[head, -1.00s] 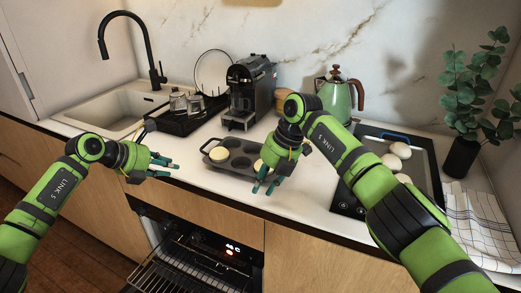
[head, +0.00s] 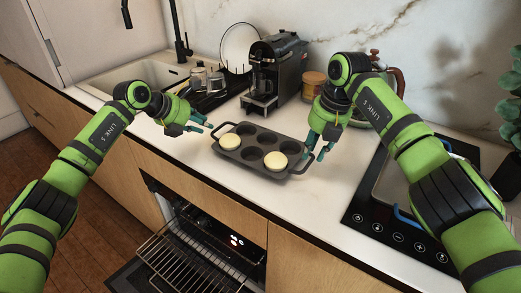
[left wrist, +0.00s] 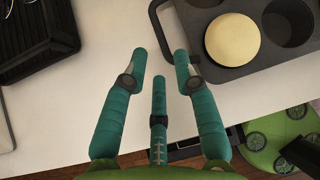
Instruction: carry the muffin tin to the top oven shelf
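The dark muffin tin (head: 264,133) lies flat on the white counter, with two pale round pieces in its cups and a loop handle at each end. My left gripper (head: 207,128) is open and empty just left of the tin. In the left wrist view, my left gripper's spread fingers (left wrist: 160,56) point at the tin's handle (left wrist: 160,32), with a small gap between. My right gripper (head: 318,154) is at the tin's right end, its fingers apart close to that handle; contact is unclear. The oven (head: 236,240) below is open, with a wire shelf (head: 185,262) extending out.
A coffee machine (head: 275,68) stands behind the tin. A dish rack (head: 209,103) and sink (head: 110,85) are at the back left. A black hob (head: 385,222) with a grey tray lies at the right. My right arm partly hides the kettle. The counter in front of the tin is narrow.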

